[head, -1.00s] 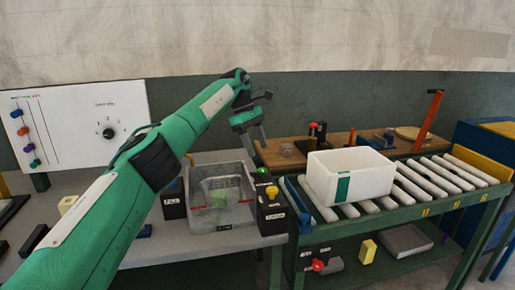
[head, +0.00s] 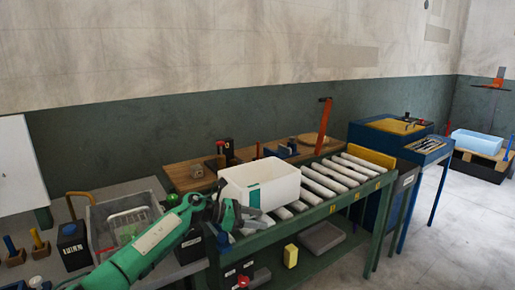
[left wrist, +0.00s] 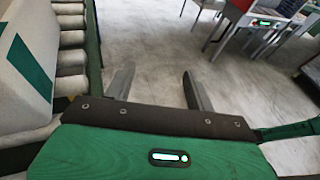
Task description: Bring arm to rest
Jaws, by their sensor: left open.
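My left arm (head: 155,243) is green and comes in low from the left in the head view. Its gripper (head: 258,222) is near the front left corner of the white bin (head: 262,184), at the near edge of the roller conveyor. In the left wrist view the two dark fingers (left wrist: 158,88) stand apart with only floor between them, so the gripper is open and empty. The white bin with its green patch also shows at the left of that view (left wrist: 22,75). My right gripper is not in view.
The roller conveyor (head: 345,174) runs back to the right on a green frame. A grey tub (head: 100,226) stands on the bench at left. A blue cabinet (head: 372,138) and a blue-legged table (head: 428,146) stand beyond. The floor (head: 440,245) at right is clear.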

